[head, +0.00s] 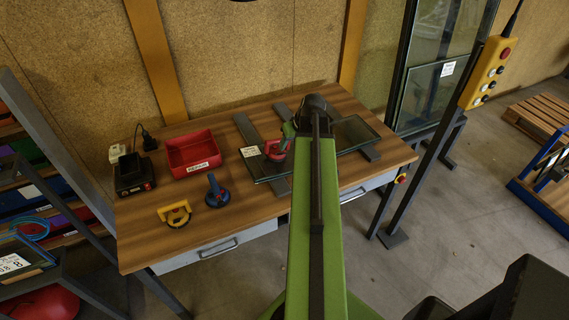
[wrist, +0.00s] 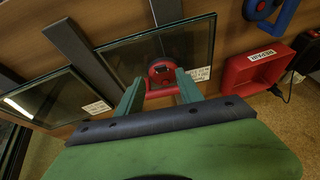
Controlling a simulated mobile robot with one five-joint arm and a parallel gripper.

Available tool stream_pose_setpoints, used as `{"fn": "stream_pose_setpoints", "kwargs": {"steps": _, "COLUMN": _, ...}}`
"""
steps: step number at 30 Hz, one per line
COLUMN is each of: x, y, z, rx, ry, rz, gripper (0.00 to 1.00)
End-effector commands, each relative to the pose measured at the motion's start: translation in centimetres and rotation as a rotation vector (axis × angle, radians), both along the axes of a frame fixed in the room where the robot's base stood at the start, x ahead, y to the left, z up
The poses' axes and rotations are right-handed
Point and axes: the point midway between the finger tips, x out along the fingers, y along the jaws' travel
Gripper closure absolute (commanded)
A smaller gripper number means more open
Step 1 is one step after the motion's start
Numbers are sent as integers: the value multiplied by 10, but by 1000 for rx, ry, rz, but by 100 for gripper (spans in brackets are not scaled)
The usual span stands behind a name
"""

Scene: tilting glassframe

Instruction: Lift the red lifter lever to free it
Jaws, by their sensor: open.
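The red lifter (head: 274,150) sits on a labelled glass pane (head: 263,170) on the workbench. In the wrist view the lifter's round red and black body (wrist: 163,68) shows ahead of my gripper. Its red lever bar (wrist: 160,92) lies across between the fingers. My gripper (wrist: 159,79) is open, with one green finger on each side of the lifter. I cannot tell whether the fingers touch it. In the head view my arm hides most of the gripper and part of the lifter.
A blue lifter (head: 216,190) and a yellow lifter (head: 175,213) stand on the left of the bench (head: 140,245). A red bin (head: 193,153) and a black charger (head: 133,176) are behind them. A second glass pane (head: 355,131) lies right of my arm, on dark bars.

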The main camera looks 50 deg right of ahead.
Motion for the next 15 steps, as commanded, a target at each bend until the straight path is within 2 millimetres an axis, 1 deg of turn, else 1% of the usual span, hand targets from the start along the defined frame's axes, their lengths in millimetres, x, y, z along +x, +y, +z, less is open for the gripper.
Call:
{"fn": "stream_pose_setpoints", "kwargs": {"steps": 1, "x": 6, "y": -2, "z": -22, "rx": 0, "ry": 0, "rz": 1, "gripper": 56}}
{"fn": "stream_pose_setpoints", "kwargs": {"steps": 7, "x": 23, "y": -4, "z": -62, "rx": 0, "ry": 1, "rz": 0, "gripper": 56}}
{"fn": "stream_pose_setpoints", "kwargs": {"steps": 9, "x": 28, "y": -4, "z": -71, "rx": 0, "ry": 1, "rz": 0, "gripper": 56}}
{"fn": "stream_pose_setpoints", "kwargs": {"steps": 11, "x": 30, "y": -5, "z": -76, "rx": 0, "ry": 1, "rz": 0, "gripper": 56}}
{"fn": "stream_pose_setpoints", "kwargs": {"steps": 15, "x": 33, "y": -5, "z": -78, "rx": 0, "ry": 1, "rz": -1, "gripper": 56}}
